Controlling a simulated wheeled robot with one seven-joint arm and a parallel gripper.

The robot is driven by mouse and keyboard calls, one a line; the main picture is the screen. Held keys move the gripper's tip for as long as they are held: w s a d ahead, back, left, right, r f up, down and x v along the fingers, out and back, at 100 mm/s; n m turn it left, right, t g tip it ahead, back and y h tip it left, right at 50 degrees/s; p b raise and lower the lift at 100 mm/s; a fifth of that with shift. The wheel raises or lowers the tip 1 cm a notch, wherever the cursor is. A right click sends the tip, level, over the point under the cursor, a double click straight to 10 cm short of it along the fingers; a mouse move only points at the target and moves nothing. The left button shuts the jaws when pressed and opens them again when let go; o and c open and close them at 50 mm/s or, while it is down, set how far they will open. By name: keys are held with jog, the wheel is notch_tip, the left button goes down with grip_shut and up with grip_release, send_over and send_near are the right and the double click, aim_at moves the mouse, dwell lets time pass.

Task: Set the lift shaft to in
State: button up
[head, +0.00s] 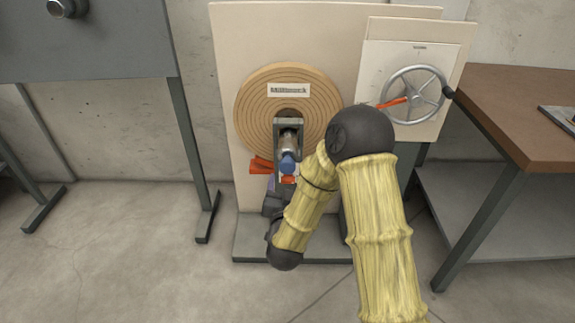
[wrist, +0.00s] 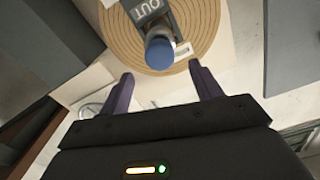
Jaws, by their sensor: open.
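The lift shaft (head: 290,142) is a short metallic cylinder in a grey bracket (head: 279,128) in front of a ringed wooden disc. Its end carries a blue knob (head: 288,166), which also shows in the wrist view (wrist: 159,54). In the wrist view a plate (wrist: 146,10) by the knob reads OUT, upside down. My gripper (wrist: 161,76) is open, its two purple fingers apart. The knob appears between and beyond the fingertips, with no contact visible. In the head view my arm hides much of the gripper.
The ringed disc (head: 252,100) is on a pale upright board (head: 232,35). A spoked handwheel (head: 417,78) with a red pointer is to the right. A red-orange part (head: 261,166) sits left of the knob. A brown-topped table (head: 525,95) stands at right.

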aim_at(287, 162)
jog(key=w+b, duration=0.1)
jog(key=w, duration=0.8)
jog(key=shift+w+d, duration=0.15)
jog(key=shift+w, duration=0.25)
